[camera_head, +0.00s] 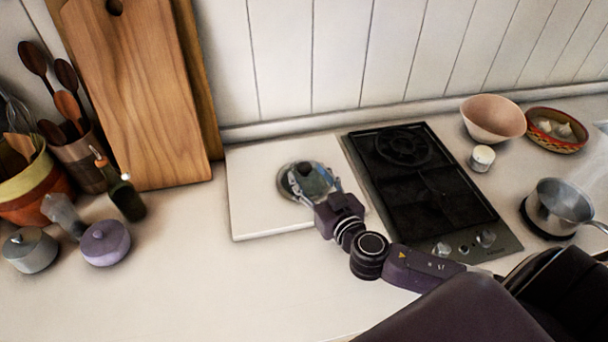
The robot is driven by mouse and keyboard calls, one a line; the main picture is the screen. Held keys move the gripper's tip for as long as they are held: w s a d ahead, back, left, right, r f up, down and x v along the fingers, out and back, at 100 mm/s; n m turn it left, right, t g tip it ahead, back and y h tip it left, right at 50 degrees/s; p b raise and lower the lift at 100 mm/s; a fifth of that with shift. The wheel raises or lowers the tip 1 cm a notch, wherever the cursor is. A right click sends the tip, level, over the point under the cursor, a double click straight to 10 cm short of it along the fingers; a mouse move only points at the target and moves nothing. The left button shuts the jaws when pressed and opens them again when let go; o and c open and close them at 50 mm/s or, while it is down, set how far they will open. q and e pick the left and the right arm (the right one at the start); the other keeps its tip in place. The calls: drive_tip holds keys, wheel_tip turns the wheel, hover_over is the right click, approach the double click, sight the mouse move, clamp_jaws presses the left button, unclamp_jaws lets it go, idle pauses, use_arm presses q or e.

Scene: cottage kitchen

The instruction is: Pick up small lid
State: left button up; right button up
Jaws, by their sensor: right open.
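A small round lid (300,179) with a knob on top and a shiny, glass-like surface lies on a white board (255,213) left of the stove. My right gripper (312,187) reaches in from the lower right. Its fingers are open and spread at the lid's right and front side. I cannot tell whether they touch the lid. My left gripper is not in view.
A black stove (425,190) is right of the board. A steel pot (558,207), a pink bowl (493,119) and a small white jar (482,158) stand farther right. Lidded pots, bottles and wooden cutting boards (135,90) stand left. The front left counter is clear.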

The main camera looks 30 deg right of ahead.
sight(307, 172)
drive_tip(key=shift+w+d+f+p, duration=0.1)
drive_tip(key=shift+w+p, duration=0.2)
drive_tip(key=shift+w, duration=0.65)
drive_tip(key=shift+w+d+f+p, duration=0.1)
drive_tip(key=shift+w+p, duration=0.15)
drive_tip(key=shift+w, duration=0.65)
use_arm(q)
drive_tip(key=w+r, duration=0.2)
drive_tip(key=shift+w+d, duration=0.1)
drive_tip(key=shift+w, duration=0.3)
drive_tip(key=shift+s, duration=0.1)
use_arm(e)
drive_tip(key=c, duration=0.7)
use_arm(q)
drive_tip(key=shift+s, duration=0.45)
use_arm(e)
clamp_jaws()
